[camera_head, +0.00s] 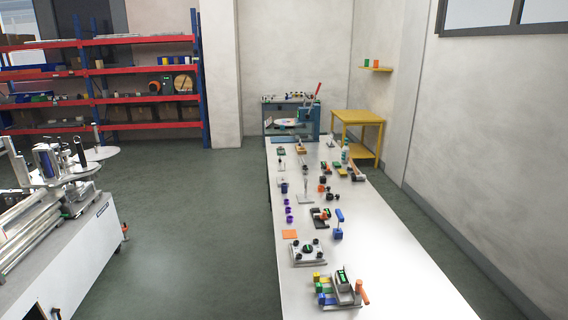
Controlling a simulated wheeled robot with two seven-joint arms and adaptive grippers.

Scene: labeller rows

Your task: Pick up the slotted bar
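I cannot make out the slotted bar for certain; the parts on the long white table (395,262) are small and far off. A narrow elongated piece (357,173) lies near the table's right edge, toward the far end, but I cannot tell whether it has slots. Another narrow piece (332,152) lies further back, also too small to tell. Neither of my grippers shows in the head view.
A labelling machine (78,235) stands at the left, with open green floor (200,220) between it and the table. Near the table's front are a device with coloured blocks (340,290) and a knobbed plate (308,252). A yellow stand (357,117) and red-blue shelves (100,72) are at the back.

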